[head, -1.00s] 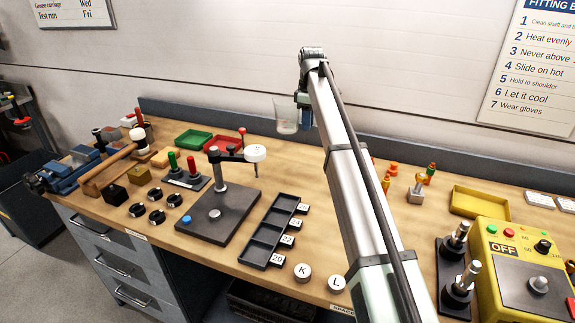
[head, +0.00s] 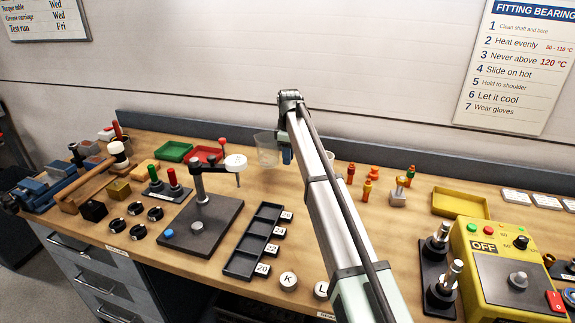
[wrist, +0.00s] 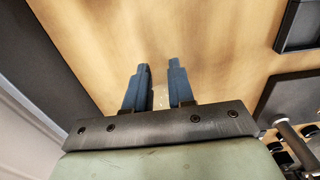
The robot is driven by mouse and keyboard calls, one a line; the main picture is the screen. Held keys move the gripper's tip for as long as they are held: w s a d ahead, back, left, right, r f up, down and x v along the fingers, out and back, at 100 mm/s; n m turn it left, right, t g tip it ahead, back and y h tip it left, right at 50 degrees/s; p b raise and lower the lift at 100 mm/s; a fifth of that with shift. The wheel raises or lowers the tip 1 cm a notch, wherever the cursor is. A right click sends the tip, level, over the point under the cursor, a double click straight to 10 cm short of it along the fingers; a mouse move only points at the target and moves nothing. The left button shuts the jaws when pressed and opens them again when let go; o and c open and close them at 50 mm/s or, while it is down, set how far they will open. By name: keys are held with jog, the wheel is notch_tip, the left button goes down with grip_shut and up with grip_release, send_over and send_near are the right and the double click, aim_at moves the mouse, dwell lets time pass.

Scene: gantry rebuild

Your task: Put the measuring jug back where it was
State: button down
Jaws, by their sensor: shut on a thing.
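The measuring jug (head: 266,151) is a clear, pale vessel, upright toward the back of the bench in the head view. My gripper (head: 287,153) is at its right side with its blue fingers, partly hidden by my own arm. In the wrist view my gripper (wrist: 160,80) points at the bench with a narrow gap between the fingers. A faint clear strip of the jug (wrist: 160,98) shows in that gap. The jug's base appears just above or on the wood; I cannot tell which.
A red tray (head: 207,148) and a green tray (head: 173,144) lie left of the jug. A press stand (head: 225,217) and a black compartment tray (head: 235,266) are nearer the front. Colored fittings (head: 367,189) stand to the right. Wood between the jug and the compartment tray is clear.

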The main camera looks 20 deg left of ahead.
jog(key=shift+f, duration=1.8)
jog(key=shift+f, duration=0.15)
jog(key=c, duration=1)
grip_release()
jog(key=shift+o, duration=0.2)
notch_tip(320, 180, up, 12)
jog(key=shift+d+r, duration=0.1)
jog(key=shift+r, duration=0.05)
